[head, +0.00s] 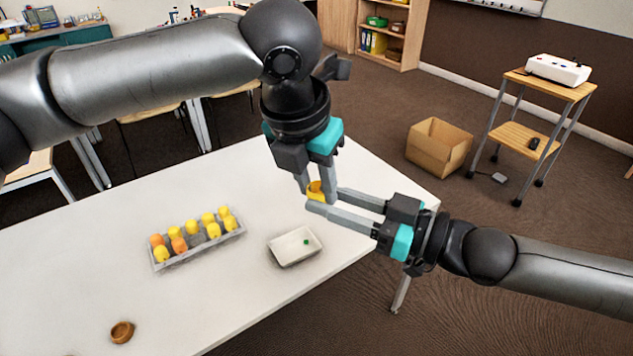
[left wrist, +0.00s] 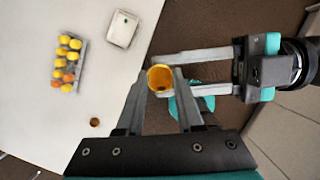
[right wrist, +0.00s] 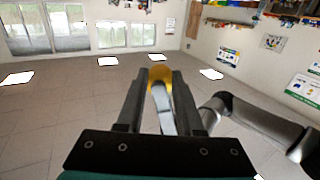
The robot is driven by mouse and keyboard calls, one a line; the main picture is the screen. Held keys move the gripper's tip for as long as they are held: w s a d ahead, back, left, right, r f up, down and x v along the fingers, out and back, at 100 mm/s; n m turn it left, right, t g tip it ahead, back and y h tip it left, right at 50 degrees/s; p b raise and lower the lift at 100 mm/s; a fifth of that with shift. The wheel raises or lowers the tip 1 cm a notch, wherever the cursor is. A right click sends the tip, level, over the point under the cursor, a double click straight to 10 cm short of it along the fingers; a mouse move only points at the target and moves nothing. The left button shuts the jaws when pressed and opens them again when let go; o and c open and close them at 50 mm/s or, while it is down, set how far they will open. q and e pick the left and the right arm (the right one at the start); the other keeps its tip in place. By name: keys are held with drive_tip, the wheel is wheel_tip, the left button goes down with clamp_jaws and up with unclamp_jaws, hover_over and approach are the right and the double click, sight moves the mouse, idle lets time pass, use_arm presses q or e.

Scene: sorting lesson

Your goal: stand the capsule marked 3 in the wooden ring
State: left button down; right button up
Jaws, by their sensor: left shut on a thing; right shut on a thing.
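In the left wrist view the capsule (left wrist: 160,78) shows an orange round end with a small dark mark, too small to read. In the right wrist view its yellow top (right wrist: 160,74) shows between the fingers. The wooden ring (head: 122,332) lies at the table's near left, with nothing in it.
A grey rack (head: 206,251) holds several yellow and orange capsules, with a gap in the middle. A white tray (head: 296,261) with a small green spot stands right of it. The table (head: 200,310) is clear around the ring. A cardboard box (head: 438,150) is on the floor.

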drive_tip(key=o, duration=1.1)
